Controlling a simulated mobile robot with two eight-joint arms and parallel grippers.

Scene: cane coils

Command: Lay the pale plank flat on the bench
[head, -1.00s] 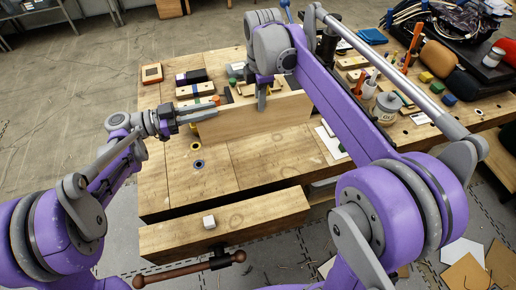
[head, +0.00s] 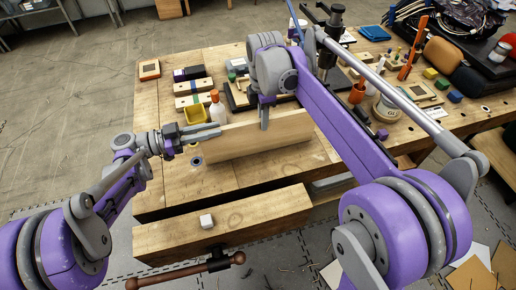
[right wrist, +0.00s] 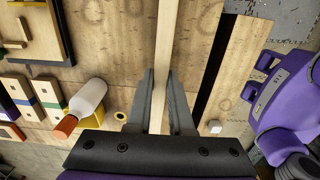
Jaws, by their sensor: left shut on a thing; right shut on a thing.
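The pale plank (head: 258,140) stands on its long edge over the middle of the wooden bench (head: 160,195), its broad face toward me. I cannot tell whether its lower edge touches the bench. My left gripper (head: 212,132) is shut on the plank's left end. My right gripper (head: 264,117) is shut on its top edge near the middle. In the right wrist view the plank (right wrist: 164,45) runs edge-on between the two fingers of the right gripper (right wrist: 160,98).
A white bottle with an orange cap (head: 217,108) and a yellow bin (head: 195,115) stand behind the plank's left end. A white cube (head: 206,221) sits on the front vise jaw (head: 255,213). Tools and a tin (head: 387,108) crowd the right. Bench in front of the plank is mostly clear.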

